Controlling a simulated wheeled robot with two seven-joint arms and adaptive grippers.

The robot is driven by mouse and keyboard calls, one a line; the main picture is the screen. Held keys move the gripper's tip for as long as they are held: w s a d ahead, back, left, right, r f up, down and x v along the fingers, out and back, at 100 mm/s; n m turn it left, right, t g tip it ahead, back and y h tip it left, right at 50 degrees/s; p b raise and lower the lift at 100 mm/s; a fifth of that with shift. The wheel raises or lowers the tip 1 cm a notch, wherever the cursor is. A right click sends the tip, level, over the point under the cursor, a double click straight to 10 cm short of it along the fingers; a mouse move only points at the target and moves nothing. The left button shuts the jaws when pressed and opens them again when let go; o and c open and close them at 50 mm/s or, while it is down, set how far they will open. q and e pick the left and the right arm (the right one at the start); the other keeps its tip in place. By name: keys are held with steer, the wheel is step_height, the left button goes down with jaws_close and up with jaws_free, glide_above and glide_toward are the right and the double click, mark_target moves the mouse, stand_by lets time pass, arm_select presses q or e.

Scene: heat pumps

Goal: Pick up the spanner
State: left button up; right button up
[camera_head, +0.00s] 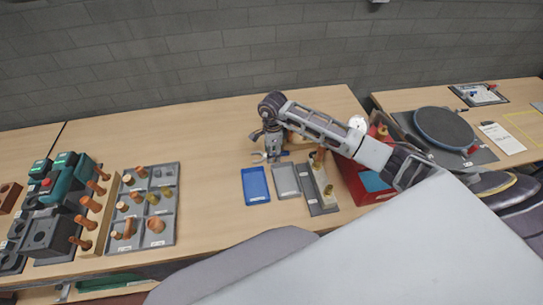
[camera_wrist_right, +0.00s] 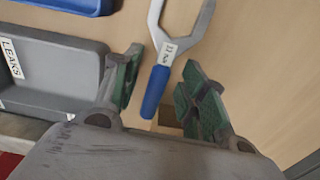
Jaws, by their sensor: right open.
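The spanner (camera_wrist_right: 172,52) lies on the wooden table, with a grey open-ended head, a small white label and a blue handle (camera_wrist_right: 155,92). In the right wrist view its handle shows between the two green-padded fingers of my right gripper (camera_wrist_right: 162,88), which is open. I see no finger touching it, and the height gap cannot be told. In the head view my right gripper (camera_head: 270,148) points down over the spanner, whose grey head (camera_head: 258,156) shows at its left; the rest is mostly hidden. My left gripper is not in view.
A blue tray (camera_head: 256,186) and a grey tray (camera_head: 285,181) lie in front of the gripper; the grey one, labelled LEAKS, is close beside it in the wrist view (camera_wrist_right: 60,75). A red box (camera_head: 357,187) stands to the right. The table left of the gripper is clear.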

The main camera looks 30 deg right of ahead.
jaws_close()
stand_by(0.4)
steer(key=shift+r, duration=0.1)
step_height(320, 180, up, 18)
steer(key=b, duration=0.3)
stand_by(0.7)
stand_by(0.7)
